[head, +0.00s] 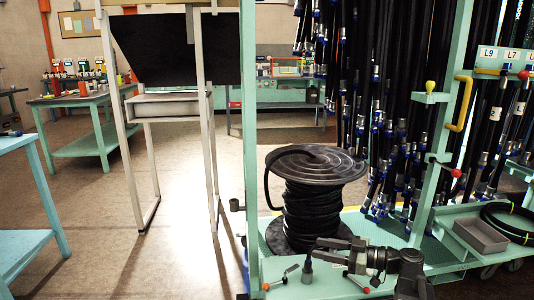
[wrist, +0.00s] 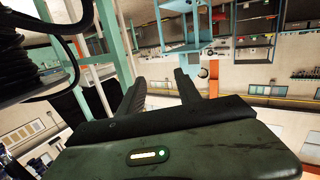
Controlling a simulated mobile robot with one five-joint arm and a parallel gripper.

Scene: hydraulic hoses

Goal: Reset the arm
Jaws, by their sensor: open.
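My gripper (head: 320,250) is low in the head view, right of centre, with my arm coming in from the lower right. It points left, in front of the hose reel (head: 312,205). In the wrist view my gripper (wrist: 160,77) shows two dark fingers spread apart with nothing between them. The wrist picture is turned over, with the reel (wrist: 35,55) at its upper left. I see no contact between the fingers and anything.
Black hoses (head: 385,90) with blue fittings hang behind on a green rack. A grey bin (head: 480,235) and a coiled hose (head: 512,222) lie at right. A green post (head: 250,150) stands left of the reel. Open floor (head: 130,215) lies further left, between workbenches.

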